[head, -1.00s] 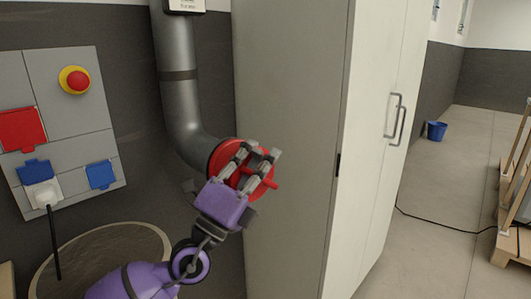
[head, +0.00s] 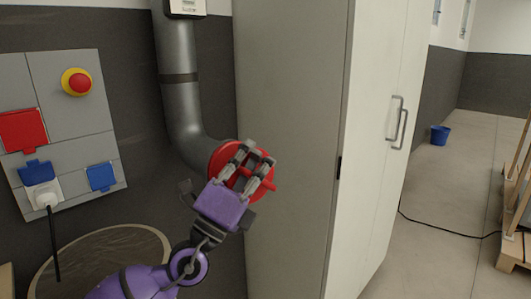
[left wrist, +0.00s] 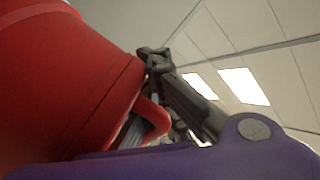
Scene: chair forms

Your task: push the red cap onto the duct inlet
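The red cap (head: 219,162) sits at the lower end of the grey duct (head: 182,112), over or against its inlet. The inlet rim is hidden behind the cap, so I cannot tell how far on it is. My left gripper (head: 256,157) is in front of the cap, its fingers closed about the cap's red bar handle. In the left wrist view the cap's side (left wrist: 60,85) fills the left, and its handle (left wrist: 153,120) runs in by the dark finger. My right gripper is not in view.
A tall grey cabinet (head: 290,130) stands close to the right of the cap. A wall panel (head: 55,75) with a red button, sockets and a plug is at left. A blue bucket (head: 439,135) and wooden pallet (head: 517,252) are farther right.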

